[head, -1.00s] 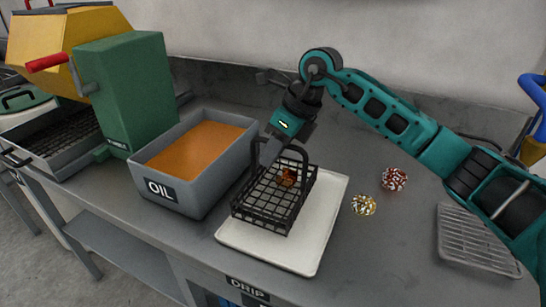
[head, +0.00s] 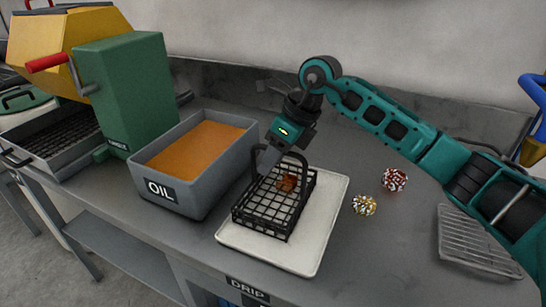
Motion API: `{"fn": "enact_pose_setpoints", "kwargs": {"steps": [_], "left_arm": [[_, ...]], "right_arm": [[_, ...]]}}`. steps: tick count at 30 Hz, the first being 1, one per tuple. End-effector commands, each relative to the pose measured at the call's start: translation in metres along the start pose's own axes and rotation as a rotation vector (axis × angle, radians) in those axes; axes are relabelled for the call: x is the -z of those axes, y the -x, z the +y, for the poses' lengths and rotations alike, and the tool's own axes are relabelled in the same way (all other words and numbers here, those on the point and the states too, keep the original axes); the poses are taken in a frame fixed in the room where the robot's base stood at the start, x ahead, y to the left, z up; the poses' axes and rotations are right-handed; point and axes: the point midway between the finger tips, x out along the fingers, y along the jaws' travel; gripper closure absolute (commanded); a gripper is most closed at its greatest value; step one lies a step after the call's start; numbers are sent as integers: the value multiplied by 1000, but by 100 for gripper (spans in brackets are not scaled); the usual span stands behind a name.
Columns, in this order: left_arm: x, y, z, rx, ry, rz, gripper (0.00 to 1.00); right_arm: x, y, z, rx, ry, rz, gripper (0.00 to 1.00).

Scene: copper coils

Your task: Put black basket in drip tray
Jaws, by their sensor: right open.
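The black basket (head: 273,205) is a wire basket with a raised handle. It sits upright on the white drip tray (head: 321,232), towards the tray's left side. A small copper-coloured coil (head: 287,183) lies inside the basket. My left gripper is out of view.
A grey container labelled OIL (head: 178,192), filled with orange liquid, stands left of the tray. A wire rack (head: 475,240) lies at the right. A green machine (head: 130,90) stands at left.

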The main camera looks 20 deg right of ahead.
Motion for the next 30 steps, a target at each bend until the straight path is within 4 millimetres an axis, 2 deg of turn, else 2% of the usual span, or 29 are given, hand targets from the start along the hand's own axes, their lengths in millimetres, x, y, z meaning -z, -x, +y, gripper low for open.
{"fn": "enact_pose_setpoints", "kwargs": {"steps": [5, 12, 18, 23, 30], "left_arm": [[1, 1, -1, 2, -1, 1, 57], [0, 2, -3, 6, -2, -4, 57], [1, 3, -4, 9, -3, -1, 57], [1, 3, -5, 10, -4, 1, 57], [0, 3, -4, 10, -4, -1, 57]], "right_arm": [[-1, 24, -1, 4, 0, -3, 58], [-1, 77, -1, 5, 0, -3, 58], [-1, 109, 0, 2, -1, -2, 58], [-1, 120, 0, 0, 0, -1, 58], [0, 121, 0, -1, 0, 0, 58]]}}
